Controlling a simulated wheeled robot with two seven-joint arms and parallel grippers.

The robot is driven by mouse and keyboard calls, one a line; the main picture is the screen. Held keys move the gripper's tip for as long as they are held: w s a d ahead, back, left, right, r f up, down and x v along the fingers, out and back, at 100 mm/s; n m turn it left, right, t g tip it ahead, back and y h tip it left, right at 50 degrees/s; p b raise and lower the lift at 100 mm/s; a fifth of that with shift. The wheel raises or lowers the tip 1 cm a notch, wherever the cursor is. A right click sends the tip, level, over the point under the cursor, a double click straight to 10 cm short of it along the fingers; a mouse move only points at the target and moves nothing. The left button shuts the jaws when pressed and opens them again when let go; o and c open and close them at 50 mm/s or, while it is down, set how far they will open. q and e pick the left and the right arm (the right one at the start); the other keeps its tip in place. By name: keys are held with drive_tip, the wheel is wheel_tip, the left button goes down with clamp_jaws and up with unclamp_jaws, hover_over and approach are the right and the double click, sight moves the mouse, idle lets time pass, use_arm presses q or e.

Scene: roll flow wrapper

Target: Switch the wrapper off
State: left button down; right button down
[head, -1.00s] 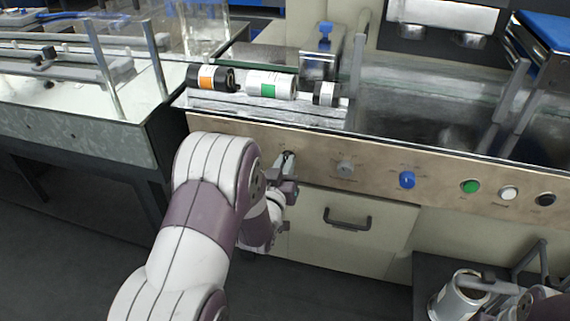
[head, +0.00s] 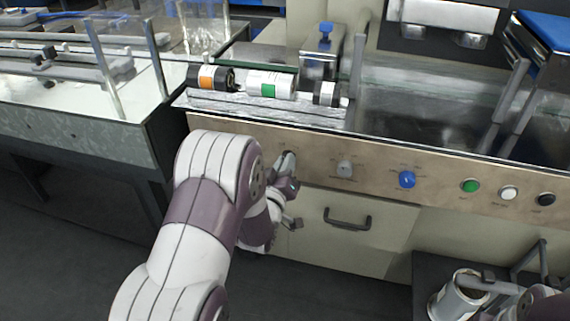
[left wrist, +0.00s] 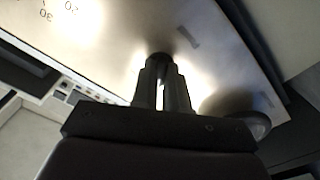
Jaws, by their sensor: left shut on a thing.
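The wrapper's beige front panel (head: 375,178) runs across the middle of the head view. My left gripper (head: 289,160) is at the leftmost control of this panel. In the left wrist view, my left gripper's fingertips (left wrist: 161,75) are closed around a small dark knob (left wrist: 158,59) on the panel; the fingers hide part of it. To the right on the panel are a grey knob (head: 345,169), a blue knob (head: 407,179), and green (head: 470,186), white (head: 508,192) and black (head: 546,199) buttons. My right gripper (head: 490,284) is by a metal can at lower right; its jaws are unclear.
Several rolls, one with an orange label (head: 208,77) and one with a green label (head: 268,84), lie on the wrapper bed above the panel. A drawer handle (head: 348,219) sticks out below. The metal can (head: 457,299) stands on a dark surface at lower right.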

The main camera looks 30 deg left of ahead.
use_arm(q)
drive_tip(key=c, duration=1.1)
unclamp_jaws()
drive_tip(key=shift+c, duration=0.2)
drive_tip(key=p+v, duration=0.2)
drive_tip(key=v, duration=1)
drive_tip(key=shift+s+d, duration=0.15)
drive_tip(key=shift+s, duration=0.2)
